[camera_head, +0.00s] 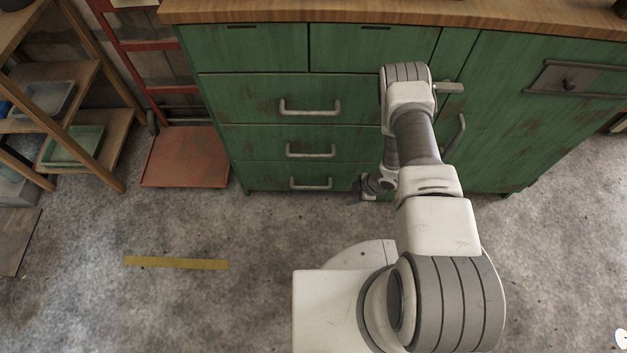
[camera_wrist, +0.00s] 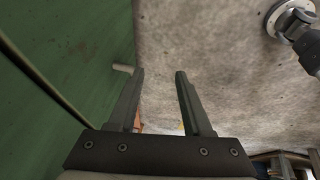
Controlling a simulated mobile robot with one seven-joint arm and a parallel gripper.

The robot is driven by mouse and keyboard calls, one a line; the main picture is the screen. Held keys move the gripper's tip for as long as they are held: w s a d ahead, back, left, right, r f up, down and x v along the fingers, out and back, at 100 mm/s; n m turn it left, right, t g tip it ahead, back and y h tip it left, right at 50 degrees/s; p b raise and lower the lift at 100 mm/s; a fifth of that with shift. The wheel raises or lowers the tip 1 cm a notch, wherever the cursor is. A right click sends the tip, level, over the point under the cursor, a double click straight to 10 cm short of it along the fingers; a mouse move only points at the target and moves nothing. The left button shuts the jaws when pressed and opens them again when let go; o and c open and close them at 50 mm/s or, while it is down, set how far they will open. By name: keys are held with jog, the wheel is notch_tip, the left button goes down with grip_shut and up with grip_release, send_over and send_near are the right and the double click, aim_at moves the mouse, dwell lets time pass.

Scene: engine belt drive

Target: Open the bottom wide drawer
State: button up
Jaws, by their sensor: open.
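The bottom wide drawer (camera_head: 265,180) is the lowest front of the green cabinet, and it looks shut. Its pale bar handle (camera_head: 310,187) is in the middle of that front. My gripper (camera_head: 364,188) is low by the cabinet, right of this handle in the head view, partly hidden by my arm. In the wrist view my gripper (camera_wrist: 160,72) is open, with nothing between its fingers. A handle end (camera_wrist: 123,69) sticks out from the green front just left of the left fingertip, outside the jaws. I cannot tell whether they touch, or which drawer's handle it is.
Two wide drawers with handles (camera_head: 310,107) (camera_head: 310,151) are above, both shut. A red hand truck (camera_head: 185,158) and a wooden shelf (camera_head: 95,95) stand at left. The wooden worktop (camera_head: 300,11) lies over the cabinet. The floor (camera_head: 250,225) before the drawers is clear except a yellow strip (camera_head: 177,263).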

jog(key=b, duration=0.3)
send_over(312, 187)
jog(key=s+d, duration=0.1)
jog(key=d, duration=0.2)
jog(key=b+x, duration=0.1)
jog(key=x, duration=0.1)
jog(key=b+x, duration=0.1)
jog(key=x, duration=0.1)
jog(key=shift+s+a, duration=0.1)
jog(key=shift+a, duration=0.15)
jog(key=shift+a+f, duration=0.2)
jog(key=shift+f, duration=0.25)
grip_shut()
